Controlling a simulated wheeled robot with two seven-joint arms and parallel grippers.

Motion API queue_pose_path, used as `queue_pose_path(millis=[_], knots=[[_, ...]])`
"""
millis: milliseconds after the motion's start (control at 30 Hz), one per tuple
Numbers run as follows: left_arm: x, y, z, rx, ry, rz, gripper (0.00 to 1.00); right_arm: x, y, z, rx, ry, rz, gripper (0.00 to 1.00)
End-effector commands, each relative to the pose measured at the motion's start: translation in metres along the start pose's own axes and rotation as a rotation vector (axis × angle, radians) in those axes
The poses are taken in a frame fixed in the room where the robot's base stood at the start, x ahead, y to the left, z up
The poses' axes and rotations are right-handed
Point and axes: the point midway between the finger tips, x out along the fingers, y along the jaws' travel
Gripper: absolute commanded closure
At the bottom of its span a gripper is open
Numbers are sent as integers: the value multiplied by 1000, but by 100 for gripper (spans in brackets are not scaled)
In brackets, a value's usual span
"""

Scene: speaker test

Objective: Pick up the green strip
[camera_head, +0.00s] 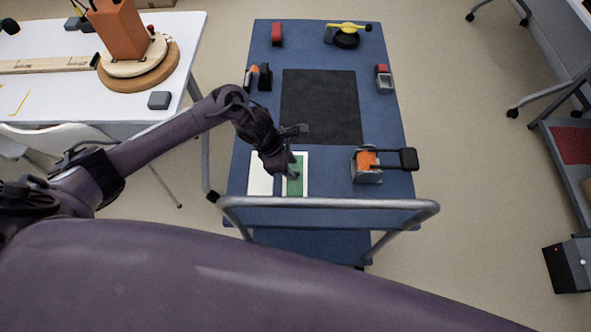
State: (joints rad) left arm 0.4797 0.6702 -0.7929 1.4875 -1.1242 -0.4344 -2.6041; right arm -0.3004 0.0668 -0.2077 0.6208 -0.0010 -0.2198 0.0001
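The green strip (294,186) lies on a white card or tray (303,171) near the front of the blue cart top. Its far end is partly covered by my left gripper. My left gripper (294,147) reaches in from the left and is above the far end of the strip. Its fingers look spread apart, with nothing seen between them. I cannot tell its exact height over the strip. My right gripper is not in view.
The blue cart (247,147) has a grey handle rail (330,204) at its front. A dark mat (322,105) lies mid-cart. An orange and grey device (366,165) stands right of the strip, a white piece (260,181) left. A white table (60,104) stands left.

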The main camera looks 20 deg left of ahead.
Motion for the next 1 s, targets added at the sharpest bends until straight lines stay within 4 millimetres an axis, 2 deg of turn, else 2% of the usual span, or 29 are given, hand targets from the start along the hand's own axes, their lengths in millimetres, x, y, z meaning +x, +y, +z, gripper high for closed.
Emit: queue_pose_path(millis=[167, 400, 700, 1000], knots=[[18, 0, 0, -1, 1, 0, 64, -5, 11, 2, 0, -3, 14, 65], [20, 0, -1, 1, 1, 2, 64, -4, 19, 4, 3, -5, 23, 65], [19, 0, 0, 1, 0, 2, 100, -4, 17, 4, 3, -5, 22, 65], [18, 0, 0, 1, 0, 2, 100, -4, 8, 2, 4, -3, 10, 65]])
